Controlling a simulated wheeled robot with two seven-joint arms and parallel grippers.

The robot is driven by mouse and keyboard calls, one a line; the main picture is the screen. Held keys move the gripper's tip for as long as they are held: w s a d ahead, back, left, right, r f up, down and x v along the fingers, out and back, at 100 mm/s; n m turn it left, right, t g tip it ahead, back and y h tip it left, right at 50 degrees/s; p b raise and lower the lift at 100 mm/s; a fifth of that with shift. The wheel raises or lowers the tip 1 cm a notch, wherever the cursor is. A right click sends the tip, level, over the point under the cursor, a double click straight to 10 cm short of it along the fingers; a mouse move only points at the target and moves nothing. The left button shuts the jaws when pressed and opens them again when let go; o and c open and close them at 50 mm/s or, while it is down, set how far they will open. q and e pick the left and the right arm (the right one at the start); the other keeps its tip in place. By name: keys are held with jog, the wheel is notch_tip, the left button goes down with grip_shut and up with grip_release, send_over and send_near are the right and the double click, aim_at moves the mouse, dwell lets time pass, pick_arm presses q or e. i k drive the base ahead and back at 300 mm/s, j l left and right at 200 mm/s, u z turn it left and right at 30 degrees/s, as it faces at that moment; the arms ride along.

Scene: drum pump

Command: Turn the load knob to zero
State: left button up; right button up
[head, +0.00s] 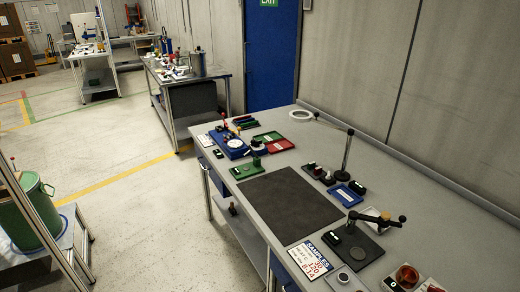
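I cannot tell for certain which part is the load knob. A round red knob-like part (406,275) sits at the near right end of the grey workbench. A small dark round knob (343,278) on a pale plate lies near the bench's front edge. A blue device with a white dial face (235,143) stands at the far left of the bench. Any scale or zero mark is too small to read. Neither of my grippers is in view.
A green drum (30,215) stands at left. Open floor (120,215) lies between.

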aim_at(258, 145)
jog(key=i+j+z, duration=0.2)
jog(key=z, duration=0.2)
jog(key=i+j+z, duration=0.1)
jog(key=j+z, duration=0.3)
jog(key=i+j+z, duration=0.15)
jog(key=z, duration=0.3)
jog(key=j+z, duration=0.8)
